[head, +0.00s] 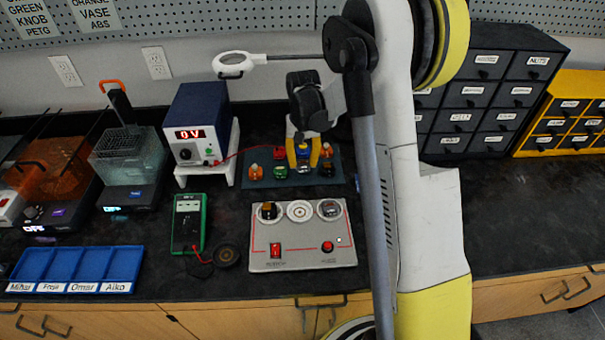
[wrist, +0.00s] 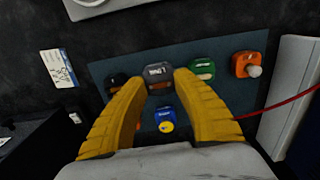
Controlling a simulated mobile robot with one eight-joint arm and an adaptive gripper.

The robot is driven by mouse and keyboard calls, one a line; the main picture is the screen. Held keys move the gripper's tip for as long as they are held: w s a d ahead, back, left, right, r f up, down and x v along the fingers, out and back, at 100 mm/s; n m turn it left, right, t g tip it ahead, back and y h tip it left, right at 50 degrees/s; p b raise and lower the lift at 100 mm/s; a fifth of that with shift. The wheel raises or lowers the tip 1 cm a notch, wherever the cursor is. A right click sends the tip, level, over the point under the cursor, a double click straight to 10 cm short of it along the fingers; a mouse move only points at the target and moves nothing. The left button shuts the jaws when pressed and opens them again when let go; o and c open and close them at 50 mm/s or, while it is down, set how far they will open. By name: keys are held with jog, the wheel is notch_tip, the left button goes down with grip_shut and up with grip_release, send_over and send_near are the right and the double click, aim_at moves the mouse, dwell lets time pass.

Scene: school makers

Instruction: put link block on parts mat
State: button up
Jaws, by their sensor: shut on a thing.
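The grey block with a small white label (wrist: 158,72), which I take to be the link block, is between my yellow fingertips; its label is too small to read for certain. My gripper (head: 303,166) points down over the blue-grey parts mat (head: 257,184) and is shut on this block. The block also shows low between the fingers in the head view (head: 303,168). The mat fills the middle of the wrist view (wrist: 228,106). The block is over the mat near its front edge; I cannot tell whether it touches it.
On the mat are a green block (wrist: 202,69), an orange block with a pale knob (wrist: 248,65), a dark block (wrist: 117,82) and a blue block with a yellow top (wrist: 166,119). A power supply (head: 203,130) stands left, and a grey panel (head: 300,252) lies in front.

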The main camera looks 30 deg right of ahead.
aim_at(303, 177)
jog(key=shift+f+b, duration=0.95)
jog(key=shift+f, duration=1)
jog(key=shift+f, duration=0.2)
jog(key=o, duration=0.7)
jog(key=shift+r, duration=0.1)
